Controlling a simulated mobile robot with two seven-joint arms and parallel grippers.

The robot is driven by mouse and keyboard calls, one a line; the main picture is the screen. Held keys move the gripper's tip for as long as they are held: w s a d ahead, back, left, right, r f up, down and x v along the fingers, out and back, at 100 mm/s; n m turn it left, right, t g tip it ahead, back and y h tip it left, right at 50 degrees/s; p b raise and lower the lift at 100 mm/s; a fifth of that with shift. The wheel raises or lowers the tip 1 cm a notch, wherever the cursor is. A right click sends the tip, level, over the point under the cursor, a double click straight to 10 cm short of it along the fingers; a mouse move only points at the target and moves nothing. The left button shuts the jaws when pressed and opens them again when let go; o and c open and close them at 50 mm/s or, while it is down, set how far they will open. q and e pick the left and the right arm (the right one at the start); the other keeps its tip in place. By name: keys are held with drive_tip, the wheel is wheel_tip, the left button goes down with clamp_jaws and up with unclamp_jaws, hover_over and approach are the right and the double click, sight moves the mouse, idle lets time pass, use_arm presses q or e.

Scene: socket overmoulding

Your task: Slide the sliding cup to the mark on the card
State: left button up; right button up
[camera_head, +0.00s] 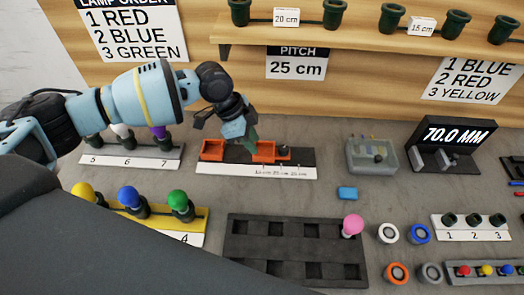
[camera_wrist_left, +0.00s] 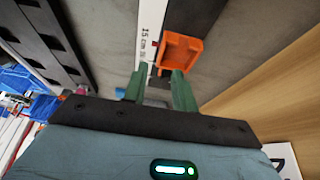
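A dark rail with a white ruler strip (camera_head: 240,170) lies on the table, its printed marks including 15, 20 and 25 cm. Two orange cups sit on the rail, a left one (camera_head: 212,151) and a right one (camera_head: 264,153); which one slides cannot be told. The card (camera_head: 296,66) on the wall reads PITCH 25 cm. My left gripper (camera_head: 250,142) is over the rail by the right orange cup. In the left wrist view its green fingers (camera_wrist_left: 158,78) are apart with nothing clearly between them. An orange cup (camera_wrist_left: 181,52) shows just beyond the right fingertip. My right gripper is not in view.
A grey bin (camera_head: 371,158) and a 70.0 MM display (camera_head: 458,140) stand to the right.

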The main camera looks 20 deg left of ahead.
sight(264, 157)
use_arm(q)
drive_tip(key=x, duration=0.6)
drive_tip(key=shift+w+d+f, duration=0.1)
drive_tip(key=shift+w+f, duration=0.05)
drive_tip(key=shift+f, duration=0.1)
drive_tip(key=shift+c, duration=0.4)
clamp_jaws()
